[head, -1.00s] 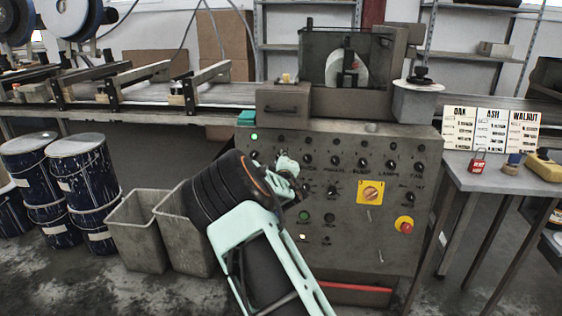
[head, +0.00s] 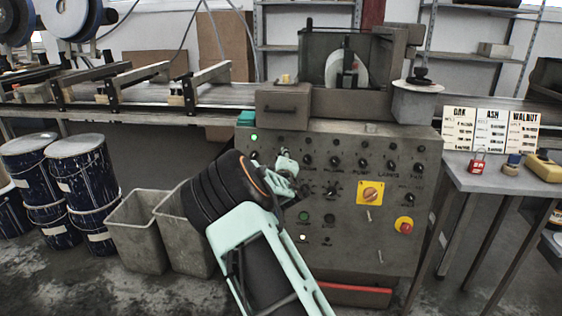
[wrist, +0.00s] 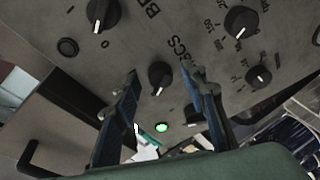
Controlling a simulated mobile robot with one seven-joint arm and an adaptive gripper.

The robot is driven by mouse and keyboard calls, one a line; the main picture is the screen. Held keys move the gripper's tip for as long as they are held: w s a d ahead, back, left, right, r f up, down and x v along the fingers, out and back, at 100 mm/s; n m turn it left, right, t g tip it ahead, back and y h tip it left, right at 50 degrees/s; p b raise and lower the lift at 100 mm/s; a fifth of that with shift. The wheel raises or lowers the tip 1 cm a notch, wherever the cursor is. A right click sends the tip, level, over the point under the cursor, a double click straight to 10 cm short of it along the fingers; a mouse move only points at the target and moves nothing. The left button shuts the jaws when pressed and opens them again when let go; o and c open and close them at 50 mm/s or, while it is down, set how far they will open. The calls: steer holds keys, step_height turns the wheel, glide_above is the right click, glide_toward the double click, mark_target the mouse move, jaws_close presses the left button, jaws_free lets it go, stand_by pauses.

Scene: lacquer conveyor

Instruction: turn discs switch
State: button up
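The discs switch (wrist: 160,75) is a dark round knob with a pale pointer mark, beside a partly visible label ending "SCS" in the wrist view. My gripper (wrist: 164,74) is open, with one finger on each side of this knob in the picture. I see gaps between the knob and both fingers, and nothing is held. Whether the tips reach around the knob in depth, I cannot tell. In the head view my gripper (head: 287,160) is at the upper left of the grey control panel (head: 340,235) and hides the switch.
Other knobs (wrist: 241,21) (wrist: 103,12) sit close by. A green lamp (wrist: 162,127) is lit. A yellow-plated rotary switch (head: 370,193) and red emergency button (head: 404,225) are further right. Grey bins (head: 138,235) stand left of my arm; a side table (head: 500,178) stands right.

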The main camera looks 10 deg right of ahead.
steer(key=s+a+r, duration=0.1)
steer(key=s+r, duration=0.1)
steer(key=s, duration=0.9)
steer(key=shift+s+a, duration=0.2)
steer(key=shift+s, duration=0.2)
